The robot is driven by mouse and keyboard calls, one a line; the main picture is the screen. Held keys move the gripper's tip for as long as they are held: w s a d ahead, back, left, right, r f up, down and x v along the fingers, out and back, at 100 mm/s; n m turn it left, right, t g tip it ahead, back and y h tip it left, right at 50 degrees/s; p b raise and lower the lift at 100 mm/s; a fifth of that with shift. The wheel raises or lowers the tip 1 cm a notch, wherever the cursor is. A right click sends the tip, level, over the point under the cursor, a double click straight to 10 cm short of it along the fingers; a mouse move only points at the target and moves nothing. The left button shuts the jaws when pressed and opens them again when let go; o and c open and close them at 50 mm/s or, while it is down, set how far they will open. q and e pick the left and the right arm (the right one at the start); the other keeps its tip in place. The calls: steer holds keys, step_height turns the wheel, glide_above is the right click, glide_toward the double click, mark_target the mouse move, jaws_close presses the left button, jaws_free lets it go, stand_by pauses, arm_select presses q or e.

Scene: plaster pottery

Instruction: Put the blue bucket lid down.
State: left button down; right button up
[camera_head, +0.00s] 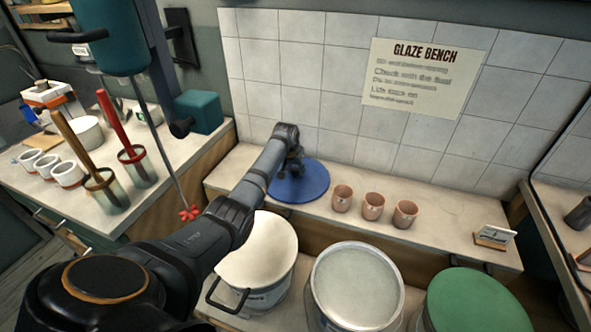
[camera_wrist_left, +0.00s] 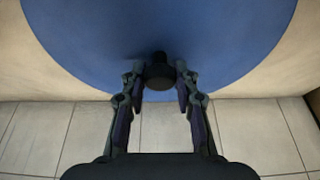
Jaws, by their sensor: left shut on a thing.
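The blue bucket lid (camera_head: 312,184) is a flat round disc at the left part of the bench shelf, near the tiled wall. It looks level and on or very close to the shelf; I cannot tell if it touches. My left gripper (camera_head: 294,168) reaches over it from the front left. In the left wrist view the lid (camera_wrist_left: 80,45) fills the upper part, and the left gripper (camera_wrist_left: 160,82) is shut on its dark round knob (camera_wrist_left: 159,72). An open bucket of pale glaze (camera_head: 258,250) stands below, in front of the shelf. My right gripper is not in view.
Several terracotta cups (camera_head: 373,205) stand on the shelf right of the lid, and a small card stand (camera_head: 493,237) is at its right end. Shelf space between cups and card is clear.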

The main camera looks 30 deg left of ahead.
arm_select(q)
steer(key=c, duration=1)
jaws_free()
steer(key=shift+f, duration=0.1)
steer(key=shift+r, duration=0.3)
steer(key=p+v, duration=0.1)
steer(key=v, duration=1)
steer(key=shift+s+r, duration=0.3)
steer(key=shift+r, duration=0.05)
steer(key=shift+d, duration=0.1)
